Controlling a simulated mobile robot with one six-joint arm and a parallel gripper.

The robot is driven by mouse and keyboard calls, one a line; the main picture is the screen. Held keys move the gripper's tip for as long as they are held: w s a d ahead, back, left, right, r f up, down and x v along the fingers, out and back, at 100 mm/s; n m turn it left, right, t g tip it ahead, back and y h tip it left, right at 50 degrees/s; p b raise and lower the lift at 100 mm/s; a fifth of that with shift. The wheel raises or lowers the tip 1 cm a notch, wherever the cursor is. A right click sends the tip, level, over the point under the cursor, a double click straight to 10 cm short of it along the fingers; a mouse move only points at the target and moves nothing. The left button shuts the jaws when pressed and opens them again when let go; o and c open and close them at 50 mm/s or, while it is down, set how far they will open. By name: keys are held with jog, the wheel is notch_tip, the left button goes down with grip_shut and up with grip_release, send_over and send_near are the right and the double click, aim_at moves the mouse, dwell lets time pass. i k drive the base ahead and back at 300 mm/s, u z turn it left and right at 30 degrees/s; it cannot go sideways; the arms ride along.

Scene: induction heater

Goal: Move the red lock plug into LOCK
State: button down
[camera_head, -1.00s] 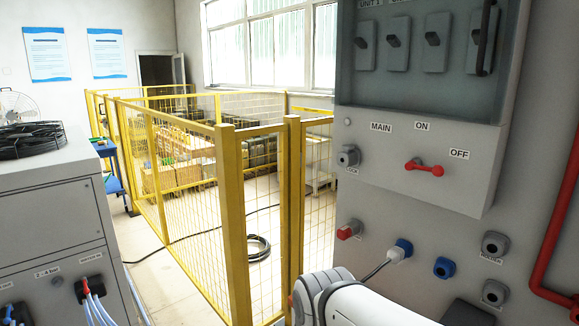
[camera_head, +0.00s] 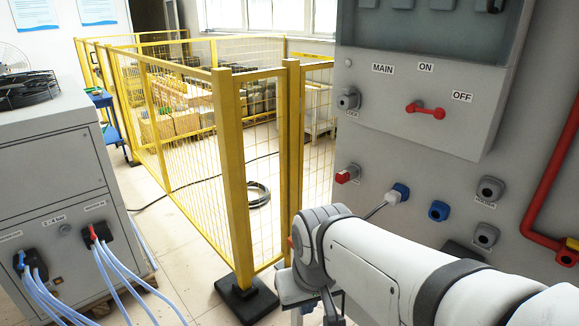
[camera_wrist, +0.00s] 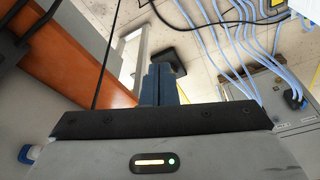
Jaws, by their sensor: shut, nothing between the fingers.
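Neither the red plug nor the LOCK socket can be made out there. In the head view my arm reaches up from the lower right, and my fingers are hidden or out of frame.
A red-handled switch (camera_head: 425,110) juts from the panel between ON and OFF. A yellow mesh fence (camera_head: 240,180) stands left of the panel. A grey cabinet (camera_head: 60,180) with blue hoses is at left.

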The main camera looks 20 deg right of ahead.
aim_at(342, 176)
jog(key=u, duration=0.95)
jog(key=i, duration=2.95)
jog(key=z, duration=4.1)
